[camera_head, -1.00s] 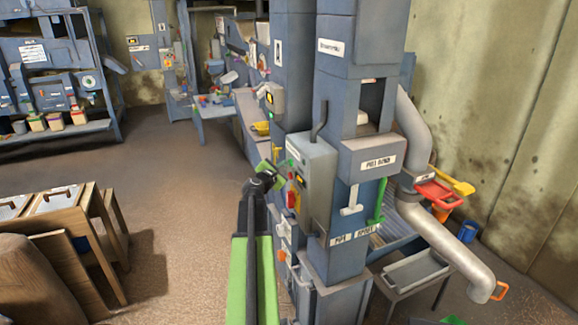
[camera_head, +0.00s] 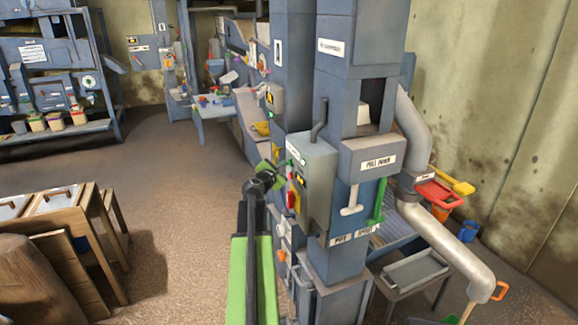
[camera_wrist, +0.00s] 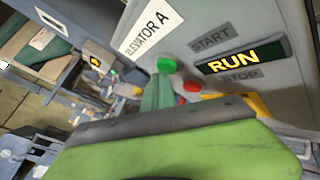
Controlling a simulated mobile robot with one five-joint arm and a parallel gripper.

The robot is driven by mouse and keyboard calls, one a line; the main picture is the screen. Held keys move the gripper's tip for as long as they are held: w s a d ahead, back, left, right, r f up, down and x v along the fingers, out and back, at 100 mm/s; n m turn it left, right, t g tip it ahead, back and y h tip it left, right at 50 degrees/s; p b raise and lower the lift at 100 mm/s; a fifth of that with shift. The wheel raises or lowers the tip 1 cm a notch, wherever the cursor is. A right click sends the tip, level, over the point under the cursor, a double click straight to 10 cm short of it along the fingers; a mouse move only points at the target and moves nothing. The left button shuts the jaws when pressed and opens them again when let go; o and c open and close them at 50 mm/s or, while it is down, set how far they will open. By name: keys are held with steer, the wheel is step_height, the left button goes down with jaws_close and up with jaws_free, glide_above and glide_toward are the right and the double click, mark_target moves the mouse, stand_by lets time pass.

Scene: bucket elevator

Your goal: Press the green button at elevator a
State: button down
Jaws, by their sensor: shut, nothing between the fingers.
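The grey control box (camera_head: 318,180) of elevator A stands on the near side of the blue-grey tower. In the wrist view its panel carries the "ELEVATOR A" label (camera_wrist: 147,32), a round green button (camera_wrist: 166,65) beside the word START, a red button (camera_wrist: 193,87) by STOP, and a lit yellow "RUN" display (camera_wrist: 243,61). My green gripper (camera_head: 270,176) is shut and empty, just left of the box face. In the wrist view the gripper tip (camera_wrist: 158,92) lies right below the green button. I cannot tell whether they touch.
A red switch (camera_head: 293,200) sits low on the box face. A dark lever (camera_head: 320,118) stands on top of the box. A white pull handle (camera_head: 351,201) and a green handle (camera_head: 378,200) hang at right. A wooden table (camera_head: 75,215) stands at left, with open floor between.

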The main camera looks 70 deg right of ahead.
steer(key=shift+w+a, duration=0.35)
steer(key=shift+w, duration=0.05)
steer(key=w+a, duration=0.1)
steer(key=w, duration=0.1)
steer(key=w+a, duration=0.2)
stand_by(0.4)
steer(key=shift+s, duration=0.1)
stand_by(0.4)
